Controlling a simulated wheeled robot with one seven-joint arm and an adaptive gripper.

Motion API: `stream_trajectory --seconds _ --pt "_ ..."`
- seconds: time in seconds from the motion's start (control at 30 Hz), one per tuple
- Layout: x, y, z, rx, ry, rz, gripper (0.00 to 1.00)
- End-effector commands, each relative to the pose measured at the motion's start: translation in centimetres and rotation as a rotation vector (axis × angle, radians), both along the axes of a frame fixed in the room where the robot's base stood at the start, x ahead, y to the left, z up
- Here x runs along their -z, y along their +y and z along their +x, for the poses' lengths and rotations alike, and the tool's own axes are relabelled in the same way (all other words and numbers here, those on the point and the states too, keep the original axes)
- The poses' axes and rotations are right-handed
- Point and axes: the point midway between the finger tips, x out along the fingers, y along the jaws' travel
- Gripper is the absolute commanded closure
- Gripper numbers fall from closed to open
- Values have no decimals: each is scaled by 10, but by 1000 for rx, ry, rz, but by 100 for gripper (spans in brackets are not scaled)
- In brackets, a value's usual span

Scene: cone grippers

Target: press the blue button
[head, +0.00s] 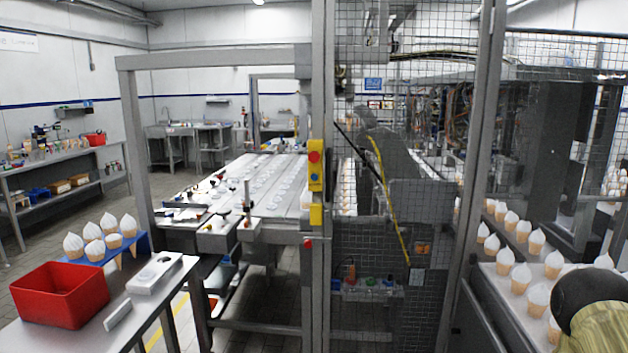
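A yellow control box (315,182) is fixed to the grey post in the middle of the head view. It carries a red button (314,157) near its top and a small bluish spot (314,176) below that. The spot is too small to tell for sure as the blue button. A white box (155,272) with a round pale feature on top lies on the near left table; no clear blue shows on it. My gripper is not in view. A dark rounded part with a tan piece at the lower right may be my arm.
A red bin (60,294) and a blue rack (140,244) of cones stand on the near left table (92,338). A wire mesh fence (400,200) rises right of the post. Cones line a conveyor at the right. Floor shows between table and machine.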

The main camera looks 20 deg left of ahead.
Motion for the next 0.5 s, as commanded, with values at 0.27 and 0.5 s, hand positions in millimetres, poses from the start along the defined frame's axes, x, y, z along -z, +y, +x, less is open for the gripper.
stream_trajectory --seconds 0.27,0.5 --pt "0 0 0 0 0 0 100" --pt "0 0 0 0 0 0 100"
